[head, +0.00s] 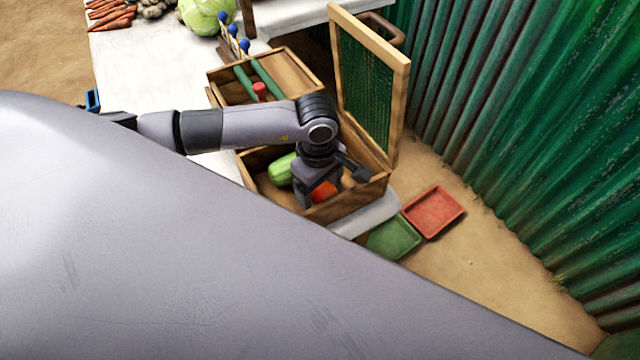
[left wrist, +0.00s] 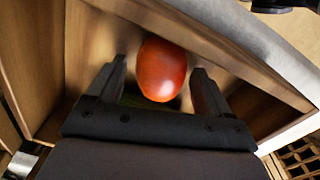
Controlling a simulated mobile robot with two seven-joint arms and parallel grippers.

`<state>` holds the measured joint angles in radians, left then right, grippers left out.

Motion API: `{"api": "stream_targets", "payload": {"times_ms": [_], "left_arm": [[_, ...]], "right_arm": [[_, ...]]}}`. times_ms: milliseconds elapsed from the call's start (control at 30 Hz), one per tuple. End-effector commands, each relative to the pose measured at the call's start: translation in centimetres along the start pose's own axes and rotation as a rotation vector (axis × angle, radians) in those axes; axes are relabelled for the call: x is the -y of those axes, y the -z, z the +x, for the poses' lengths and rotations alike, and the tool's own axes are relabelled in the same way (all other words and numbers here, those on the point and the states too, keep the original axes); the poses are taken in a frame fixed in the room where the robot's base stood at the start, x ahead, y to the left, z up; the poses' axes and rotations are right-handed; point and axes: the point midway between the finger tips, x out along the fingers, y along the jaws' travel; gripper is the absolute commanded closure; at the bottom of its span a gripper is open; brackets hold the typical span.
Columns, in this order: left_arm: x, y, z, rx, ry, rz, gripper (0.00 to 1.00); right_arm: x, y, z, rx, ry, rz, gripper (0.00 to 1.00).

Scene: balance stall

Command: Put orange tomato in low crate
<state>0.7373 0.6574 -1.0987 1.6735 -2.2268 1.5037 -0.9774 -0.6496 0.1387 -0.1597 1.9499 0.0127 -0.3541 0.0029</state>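An orange-red tomato (head: 323,191) lies inside a wooden crate (head: 346,205), by its near wall. A green vegetable (head: 281,170) lies to its left in the same crate. My left gripper (head: 332,184) reaches down into this crate over the tomato. In the left wrist view, the open fingers (left wrist: 158,78) stand on either side of the tomato (left wrist: 161,70), with a small gap visible on each side. I cannot tell which container is the low crate. A brown gridded crate (left wrist: 298,158) shows partly at the lower right of the wrist view. My right gripper is not in view.
An upright mesh-panelled wooden frame (head: 370,85) stands behind the crate. Another wooden box (head: 300,62) holds green bars. A red tray (head: 434,212) and a green tray (head: 393,238) lie at right, near a corrugated green wall (head: 530,130). A grey link hides the lower left.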

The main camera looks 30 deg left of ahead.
Motion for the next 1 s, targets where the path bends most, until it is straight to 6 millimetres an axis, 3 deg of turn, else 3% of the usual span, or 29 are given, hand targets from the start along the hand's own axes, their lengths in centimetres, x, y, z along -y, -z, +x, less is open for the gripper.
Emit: {"api": "stream_targets", "payload": {"times_ms": [267, 700, 1000], "left_arm": [[-0.1, 0.0, -1.1, 0.000, -0.003, 0.001, 0.20], [-0.1, 0.1, -10.0, -0.001, -0.003, 0.001, 0.20], [0.0, 0.0, -12.3, 0.000, 0.000, 0.000, 0.20]], "right_arm": [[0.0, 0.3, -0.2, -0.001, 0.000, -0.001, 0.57], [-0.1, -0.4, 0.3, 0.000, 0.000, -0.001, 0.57], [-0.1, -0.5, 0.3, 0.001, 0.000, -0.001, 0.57]]}}
